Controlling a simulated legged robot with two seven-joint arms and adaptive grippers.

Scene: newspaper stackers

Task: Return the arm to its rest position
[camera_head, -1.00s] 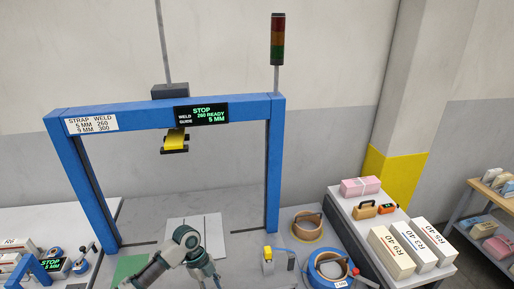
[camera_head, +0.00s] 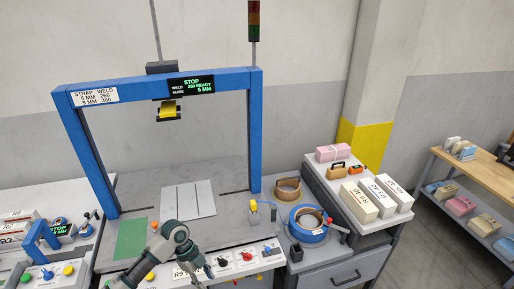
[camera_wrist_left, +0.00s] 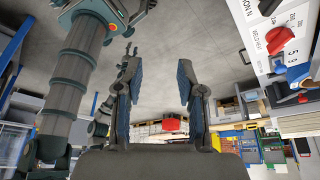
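My left arm, grey with dark green joints, shows at the bottom centre of the head view. It bends at a raised joint in front of the blue strapping frame (camera_head: 255,140), and its lower end drops toward the bottom edge by the front control panel (camera_head: 243,259). In the left wrist view my left gripper (camera_wrist_left: 158,68) is open, with its two blue-padded fingers apart and nothing between them. The floor lies beyond the fingertips. The panel (camera_wrist_left: 278,55) with a red knob stands to their right, apart from them. I cannot make out my right gripper.
A white plate (camera_head: 189,199) and a green mat (camera_head: 130,238) lie on the machine table. A blue strap reel (camera_head: 309,226) and a tan reel (camera_head: 287,187) are to the right. A side table holds a pink bundle (camera_head: 332,153) and white boxes. The floor at right is clear.

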